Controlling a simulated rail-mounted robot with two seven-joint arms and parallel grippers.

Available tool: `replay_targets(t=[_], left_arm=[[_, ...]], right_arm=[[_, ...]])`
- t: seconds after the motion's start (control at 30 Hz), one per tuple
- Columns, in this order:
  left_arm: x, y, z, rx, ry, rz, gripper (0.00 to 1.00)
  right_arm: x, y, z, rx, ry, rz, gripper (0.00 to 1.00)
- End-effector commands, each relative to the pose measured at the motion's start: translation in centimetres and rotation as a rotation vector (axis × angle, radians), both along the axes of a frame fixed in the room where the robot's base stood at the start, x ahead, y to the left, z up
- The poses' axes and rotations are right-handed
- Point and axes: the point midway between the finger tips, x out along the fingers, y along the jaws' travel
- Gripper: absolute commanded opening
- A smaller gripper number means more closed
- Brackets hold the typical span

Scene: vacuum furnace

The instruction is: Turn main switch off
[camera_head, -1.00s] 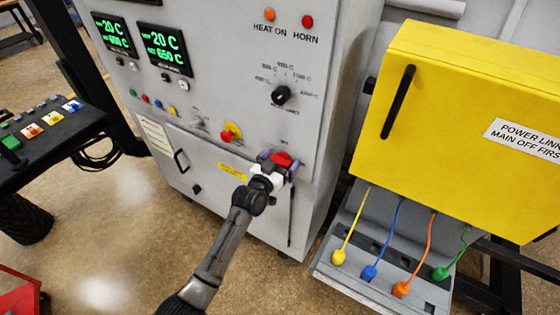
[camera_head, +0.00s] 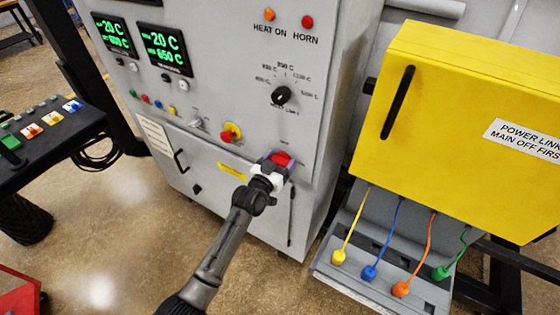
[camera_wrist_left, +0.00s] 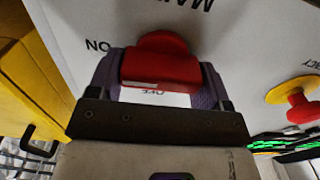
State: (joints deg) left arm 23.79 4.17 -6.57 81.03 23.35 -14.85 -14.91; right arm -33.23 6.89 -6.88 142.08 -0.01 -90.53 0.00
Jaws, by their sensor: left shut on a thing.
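The main switch is a red knob (camera_head: 281,158) on the lower right of the grey furnace front. In the left wrist view the red knob (camera_wrist_left: 160,62) shows large, between the two purple finger pads, with "ON" printed to its left and "OFF" below it. My left gripper (camera_head: 278,162) is at the switch, shut on the knob from both sides; the pads also show in the left wrist view (camera_wrist_left: 160,82). I cannot tell for certain which mark the knob points to. My right gripper is in neither view.
A red button on a yellow base (camera_head: 231,132) sits just left of the switch. A selector dial (camera_head: 281,95) is above it. A yellow power box (camera_head: 455,120) stands to the right, with a grey tray (camera_head: 385,290) of coloured plugs below. Open floor lies in front.

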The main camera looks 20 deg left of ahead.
Motion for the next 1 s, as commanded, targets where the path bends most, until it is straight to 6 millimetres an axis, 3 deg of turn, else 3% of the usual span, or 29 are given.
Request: replay_targets(t=[0.27,1.0], left_arm=[[0.0,0.1,0.1,-0.161,0.03,0.0,0.49],[0.1,0.6,-0.3,-0.852,0.155,0.001,0.49]], right_arm=[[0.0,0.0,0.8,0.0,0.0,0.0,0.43],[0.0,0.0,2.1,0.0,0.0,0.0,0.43]])
